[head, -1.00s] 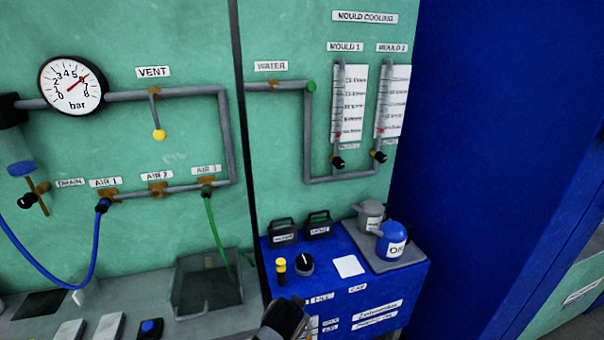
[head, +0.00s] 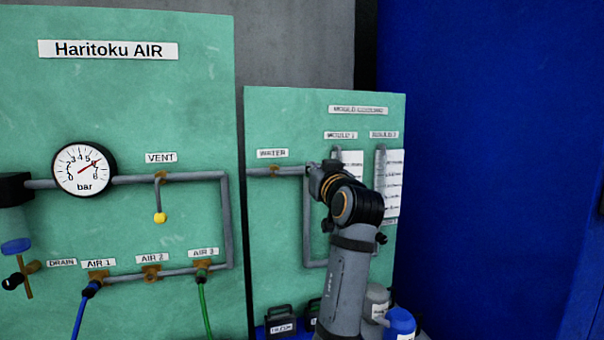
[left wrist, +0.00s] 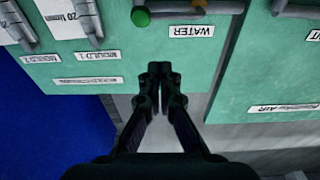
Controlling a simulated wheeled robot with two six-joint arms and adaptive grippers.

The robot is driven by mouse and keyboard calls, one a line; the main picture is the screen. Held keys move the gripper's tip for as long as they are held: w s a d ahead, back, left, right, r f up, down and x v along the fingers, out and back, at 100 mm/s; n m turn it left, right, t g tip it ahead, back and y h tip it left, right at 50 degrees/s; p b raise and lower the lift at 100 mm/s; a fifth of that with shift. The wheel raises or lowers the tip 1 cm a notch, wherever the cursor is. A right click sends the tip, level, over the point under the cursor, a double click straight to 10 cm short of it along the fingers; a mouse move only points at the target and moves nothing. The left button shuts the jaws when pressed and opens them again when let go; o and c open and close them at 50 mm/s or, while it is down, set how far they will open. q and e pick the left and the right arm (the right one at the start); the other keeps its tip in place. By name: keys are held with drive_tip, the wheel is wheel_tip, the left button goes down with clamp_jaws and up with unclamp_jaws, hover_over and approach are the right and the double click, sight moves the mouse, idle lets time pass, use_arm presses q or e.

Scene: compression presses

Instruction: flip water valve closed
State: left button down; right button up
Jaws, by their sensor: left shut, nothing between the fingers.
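The brass water valve (head: 274,171) sits on the grey pipe below the WATER label (head: 272,153). In the left wrist view the valve (left wrist: 200,5) shows at the top edge, and its lever's green tip (left wrist: 141,16) lies to its left, in line with the pipe. In the head view my left arm hides that tip. My left gripper (left wrist: 160,68) is shut and empty, in front of the panel's upper edge and apart from the lever in the picture. In the head view its wrist end (head: 325,178) covers part of the mould cooling pipes. My right gripper is not in view.
The vent valve's yellow-tipped lever (head: 160,217) hangs down at left, near the pressure gauge (head: 84,169). Flow tubes with scale cards (head: 393,180) stand right of my arm. A blue jug (head: 401,321) is low down. The blue wall at right is bare.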

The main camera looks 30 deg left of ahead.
use_arm(q)
drive_tip(key=shift+s+a+r, duration=0.15)
drive_tip(key=shift+s+r, duration=0.05)
drive_tip(key=shift+r, duration=0.4)
drive_tip(key=r+p+x, duration=0.1)
drive_tip(key=p+x, duration=0.4)
drive_tip(key=x, duration=0.5)
drive_tip(key=f, duration=0.1)
drive_tip(key=f+p, duration=0.1)
drive_tip(key=f, duration=0.3)
drive_tip(key=shift+s+d+p, duration=0.25)
drive_tip(key=shift+d+p, duration=0.05)
drive_tip(key=shift+p, duration=0.05)
